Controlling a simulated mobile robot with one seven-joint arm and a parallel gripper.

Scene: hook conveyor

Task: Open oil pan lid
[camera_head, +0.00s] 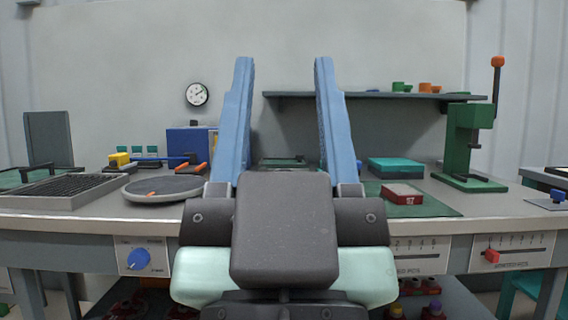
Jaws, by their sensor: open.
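No thing is clearly marked as the oil pan. A round, flat grey pan or lid (165,189) with orange parts lies on the left of the bench; it looks closed, but I cannot be sure that it is the oil pan. My gripper (283,68) is in the middle of the view with its two blue fingers wide apart, pointing up and away from me. Nothing is between the fingers. They stand to the right of the round pan, and do not appear to touch it. My gripper's body hides the middle of the bench.
A dark grated tray (62,190) is left of the round pan, and a blue box (187,143) is behind it. To the right are a red box (402,194), a teal box (396,167) and a green press (467,140). A shelf (380,95) hangs on the wall.

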